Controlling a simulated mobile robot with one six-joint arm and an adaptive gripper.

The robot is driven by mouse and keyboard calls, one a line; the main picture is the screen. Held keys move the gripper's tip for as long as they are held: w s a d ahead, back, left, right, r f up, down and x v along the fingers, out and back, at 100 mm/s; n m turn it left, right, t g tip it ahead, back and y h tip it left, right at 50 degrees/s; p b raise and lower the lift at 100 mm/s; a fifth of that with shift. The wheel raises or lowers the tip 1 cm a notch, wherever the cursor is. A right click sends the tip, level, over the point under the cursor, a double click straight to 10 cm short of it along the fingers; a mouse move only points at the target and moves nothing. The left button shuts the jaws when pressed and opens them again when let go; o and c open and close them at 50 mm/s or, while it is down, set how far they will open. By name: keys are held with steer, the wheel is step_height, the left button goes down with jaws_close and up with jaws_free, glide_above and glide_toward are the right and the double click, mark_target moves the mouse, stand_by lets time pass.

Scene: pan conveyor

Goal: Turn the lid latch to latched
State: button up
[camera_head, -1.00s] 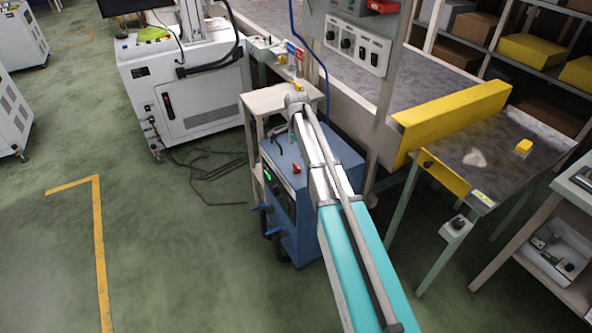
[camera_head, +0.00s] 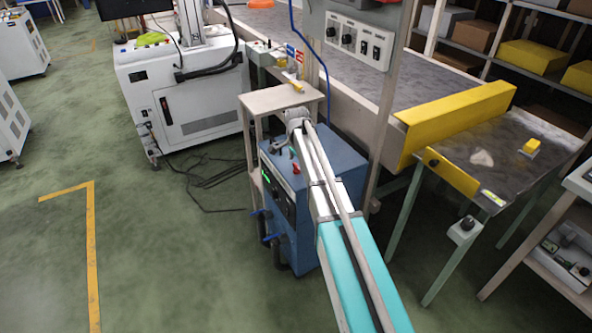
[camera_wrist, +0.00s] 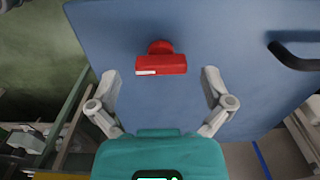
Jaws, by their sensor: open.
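The lid latch (camera_wrist: 161,65) is a red bar on a round red base, fixed to a flat blue lid (camera_wrist: 230,55). In the wrist view the bar lies roughly level across the picture, with a small white mark at its left end. My gripper (camera_wrist: 162,78) is open, with one grey finger on each side of the bar and gaps between. I cannot tell how far its tips are above the lid. In the head view a small red part (camera_head: 296,168) shows on top of the blue cabinet (camera_head: 335,165). My gripper is not clearly seen there.
A black handle (camera_wrist: 292,57) stands on the blue surface at the right. In the head view a beige stand (camera_head: 280,97) is just behind the cabinet. A conveyor table with a yellow guard (camera_head: 455,118) is at the right. Open green floor lies at the left.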

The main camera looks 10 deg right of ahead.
steer(key=shift+f, duration=0.4)
steer(key=shift+c, duration=0.3)
